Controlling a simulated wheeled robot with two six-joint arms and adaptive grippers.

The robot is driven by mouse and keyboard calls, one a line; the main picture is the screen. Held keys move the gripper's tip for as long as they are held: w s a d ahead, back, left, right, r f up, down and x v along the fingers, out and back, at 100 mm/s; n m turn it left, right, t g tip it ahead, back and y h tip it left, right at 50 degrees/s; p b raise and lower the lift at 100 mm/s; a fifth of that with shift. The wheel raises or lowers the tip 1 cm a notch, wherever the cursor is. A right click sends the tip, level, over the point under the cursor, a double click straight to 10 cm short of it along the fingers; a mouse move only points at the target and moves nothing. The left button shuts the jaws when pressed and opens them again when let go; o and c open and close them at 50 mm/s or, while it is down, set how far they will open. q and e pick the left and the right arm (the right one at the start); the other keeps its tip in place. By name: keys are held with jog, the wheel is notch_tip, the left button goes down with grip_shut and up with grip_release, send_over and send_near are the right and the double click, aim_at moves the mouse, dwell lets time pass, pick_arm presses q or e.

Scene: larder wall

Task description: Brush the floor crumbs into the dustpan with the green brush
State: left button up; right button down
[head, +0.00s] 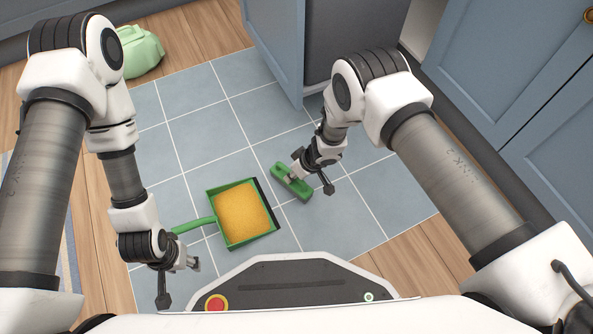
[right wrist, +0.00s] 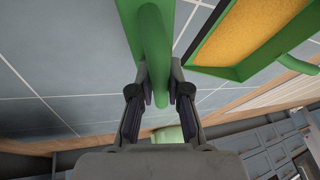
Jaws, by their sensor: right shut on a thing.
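The green dustpan (head: 272,227) lies on the blue-grey tiles, its dark lip facing right. A layer of yellow-orange crumbs (head: 241,212) covers its inside; I see no clear crumbs on the bare tiles. The pan and crumbs also show in the right wrist view (right wrist: 252,40). My right gripper (head: 308,172) is shut on the handle of the green brush (head: 291,184); the handle (right wrist: 155,55) runs between the fingers in the wrist view. The brush is just right of the pan's lip, apart from it. My left gripper (head: 180,280) is open and empty, below the pan's handle (head: 195,225).
A pale green bag (head: 140,52) sits on the wood floor at the upper left. A blue cabinet door (head: 275,45) stands open at the top. Blue cabinets (head: 510,75) line the right. Tiles above the pan and brush are clear.

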jog(key=shift+s+d, duration=0.2)
jog(key=shift+s, duration=0.15)
jog(key=shift+r+p, duration=0.55)
jog(key=shift+p, duration=0.4)
notch_tip(320, 180, up, 5)
jog(key=p, duration=0.5)
jog(key=shift+r, duration=0.2)
